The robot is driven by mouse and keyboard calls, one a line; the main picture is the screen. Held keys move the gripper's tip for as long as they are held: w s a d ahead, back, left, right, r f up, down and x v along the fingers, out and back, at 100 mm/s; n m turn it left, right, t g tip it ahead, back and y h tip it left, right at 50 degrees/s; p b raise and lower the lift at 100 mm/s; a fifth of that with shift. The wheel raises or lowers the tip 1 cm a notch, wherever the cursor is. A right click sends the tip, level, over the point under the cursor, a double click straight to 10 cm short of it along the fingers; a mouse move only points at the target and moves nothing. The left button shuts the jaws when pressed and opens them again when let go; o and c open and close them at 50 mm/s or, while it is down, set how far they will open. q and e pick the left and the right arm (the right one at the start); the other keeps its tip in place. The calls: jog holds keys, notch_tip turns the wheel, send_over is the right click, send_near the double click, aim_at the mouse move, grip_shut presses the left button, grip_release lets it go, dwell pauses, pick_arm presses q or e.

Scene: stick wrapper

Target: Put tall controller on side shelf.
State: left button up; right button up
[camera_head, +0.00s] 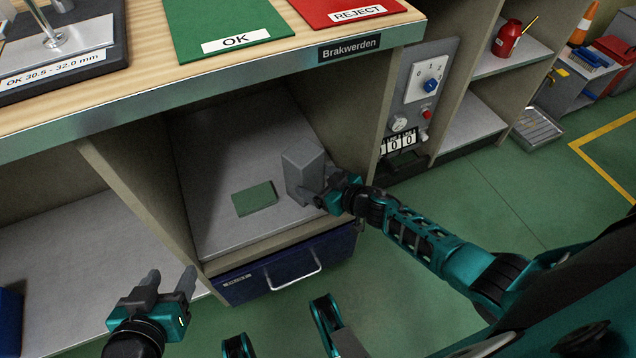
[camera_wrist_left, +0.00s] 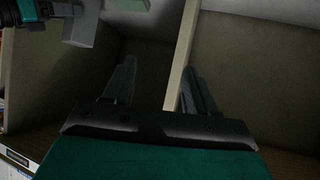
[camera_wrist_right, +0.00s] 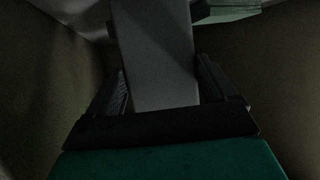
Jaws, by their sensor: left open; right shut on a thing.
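A tall grey box-shaped thing (camera_head: 302,172), which fits the tall controller, is inside the middle compartment of the bench. My right gripper (camera_head: 328,190) is shut on it from the right side. In the right wrist view the grey controller (camera_wrist_right: 155,55) stands between the two fingers. I cannot tell whether its base touches the shelf floor. My left gripper (camera_head: 168,286) is open and empty in front of the lower left compartment. In the left wrist view its fingers (camera_wrist_left: 158,88) are apart with nothing between them. The side shelf (camera_head: 468,125) at the right has a free lower board.
A green block (camera_head: 255,198) lies left of the controller on the compartment floor (camera_head: 225,150). A blue drawer (camera_head: 290,274) with a handle is below. A control panel (camera_head: 420,90) is on the bench's right front. A red can (camera_head: 507,38) stands on the upper side board.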

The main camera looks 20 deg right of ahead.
pick_arm(q)
jog(key=shift+f, duration=0.15)
pick_arm(e)
jog(key=o, duration=1.2)
jog(key=shift+f, duration=0.1)
jog(key=r+p+v, duration=0.1)
jog(key=p+v, duration=0.4)
jog(key=v, duration=0.7)
pick_arm(q)
jog(key=r, duration=0.2)
jog(key=a+r, duration=0.1)
jog(key=shift+s+r+y, duration=0.15)
jog(key=shift+s+y, duration=0.1)
jog(key=shift+y, duration=0.05)
pick_arm(e)
jog(key=s+a+r+h, duration=0.1)
jog(key=s+a+r, duration=0.1)
jog(key=a+r, duration=0.1)
jog(key=s+a+r+m+g+h, duration=0.1)
jog(key=s+a+r, duration=0.2)
jog(key=r, duration=0.1)
jog(key=s+a+r+m, duration=0.1)
jog(key=s+a+r, duration=0.2)
jog(key=shift+a+r+g+h, duration=0.2)
jog(key=shift+r+g+h, duration=0.1)
jog(key=shift+h, duration=0.1)
